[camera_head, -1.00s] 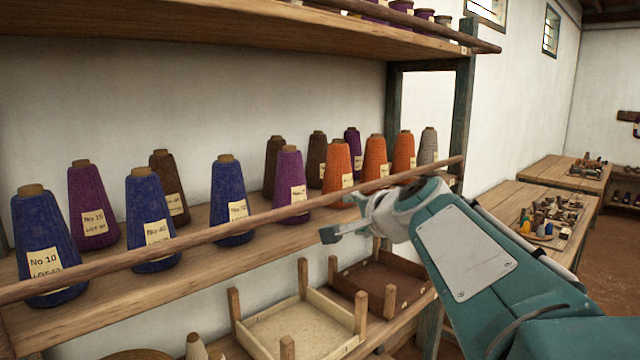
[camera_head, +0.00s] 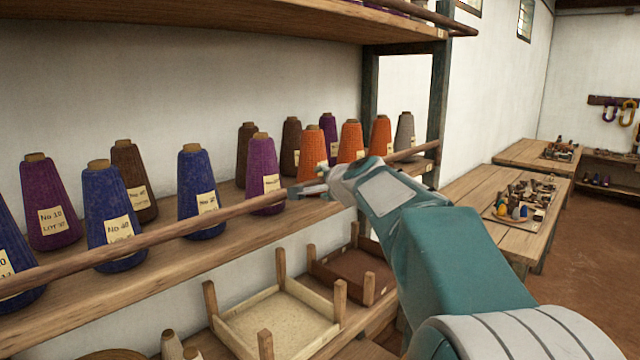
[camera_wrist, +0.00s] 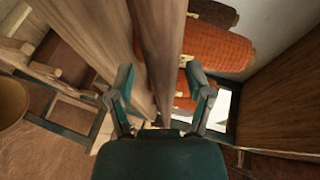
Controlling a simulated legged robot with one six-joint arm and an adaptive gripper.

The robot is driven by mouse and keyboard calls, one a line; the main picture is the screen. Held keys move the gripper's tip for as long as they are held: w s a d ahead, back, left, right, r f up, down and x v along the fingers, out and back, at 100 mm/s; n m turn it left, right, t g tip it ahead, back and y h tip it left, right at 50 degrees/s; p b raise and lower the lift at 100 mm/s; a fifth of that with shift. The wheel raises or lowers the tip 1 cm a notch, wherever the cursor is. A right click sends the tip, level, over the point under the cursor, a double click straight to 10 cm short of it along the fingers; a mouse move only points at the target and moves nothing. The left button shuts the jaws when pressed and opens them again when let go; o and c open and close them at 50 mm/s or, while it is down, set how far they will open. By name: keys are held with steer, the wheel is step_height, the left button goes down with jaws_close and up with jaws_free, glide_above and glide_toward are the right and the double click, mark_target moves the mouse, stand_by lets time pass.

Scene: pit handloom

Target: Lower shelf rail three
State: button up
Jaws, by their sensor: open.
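The shelf rail (camera_head: 180,228) is a long round brown wooden bar. It runs along the front of the middle shelf (camera_head: 215,248), raised above the board and in front of the yarn cones. My gripper (camera_head: 308,190) is at the rail, toward its right half. In the wrist view my gripper (camera_wrist: 163,85) is open, and the rail (camera_wrist: 158,45) passes lengthwise between its two fingers. I cannot tell whether either finger touches the rail.
Orange cones (camera_head: 311,150) stand close behind my gripper, with purple, blue, brown and grey cones along the shelf. An upper shelf (camera_head: 200,25) hangs above. Wooden trays (camera_head: 275,318) sit below. Workbenches (camera_head: 500,190) stand at right.

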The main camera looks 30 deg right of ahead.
steer(key=shift+w+a, duration=0.1)
steer(key=shift+a, duration=0.6)
steer(key=c, duration=0.4)
steer(key=shift+d, duration=0.2)
jaws_close()
steer(key=shift+d, duration=0.1)
